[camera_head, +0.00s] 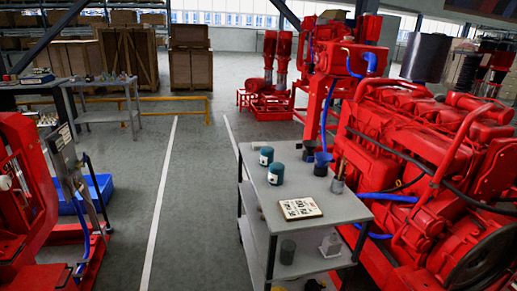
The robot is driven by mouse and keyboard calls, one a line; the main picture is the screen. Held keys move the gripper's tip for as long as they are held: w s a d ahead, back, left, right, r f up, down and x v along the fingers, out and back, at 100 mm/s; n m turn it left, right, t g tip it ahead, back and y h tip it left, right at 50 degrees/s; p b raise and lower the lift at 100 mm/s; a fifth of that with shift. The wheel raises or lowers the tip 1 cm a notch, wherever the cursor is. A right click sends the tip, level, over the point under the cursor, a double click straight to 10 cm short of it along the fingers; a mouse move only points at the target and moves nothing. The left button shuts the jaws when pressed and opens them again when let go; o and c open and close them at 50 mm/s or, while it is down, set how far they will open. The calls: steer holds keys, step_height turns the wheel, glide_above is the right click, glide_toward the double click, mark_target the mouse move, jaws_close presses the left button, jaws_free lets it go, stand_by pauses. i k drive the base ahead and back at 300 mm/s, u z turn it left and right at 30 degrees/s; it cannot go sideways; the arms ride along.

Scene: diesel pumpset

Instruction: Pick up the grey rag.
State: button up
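I cannot make out a grey rag for certain in this view. A grey cart (335,211) with a top and lower shelves stands right of centre. Its top holds two teal cans with white lids, one at the back (266,156) and one nearer (276,174). Behind and right of them are a dark cup (322,164) and a holder with tools (338,183). A pale tray of small dark parts (299,208) lies near the front. On the shelf below are a dark can (287,252) and a small pale-grey object (330,244) I cannot identify. My gripper is not in view.
A big red engine (425,150) with blue hoses stands close behind and right of the cart. Red machinery (25,190) and a blue bin (88,194) are at left. Grey floor (190,200) between is clear. Wooden crates (190,60) and a yellow rail (170,98) are farther back.

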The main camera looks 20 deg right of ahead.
mark_target(256, 146)
steer(key=u, duration=0.3)
steer(key=i, duration=1.7)
steer(key=u, duration=0.2)
steer(key=i, duration=1.3)
steer(key=z, duration=0.5)
steer(key=i, duration=1.25)
steer(key=z, duration=0.55)
steer(key=i, duration=0.65)
steer(key=z, duration=0.2)
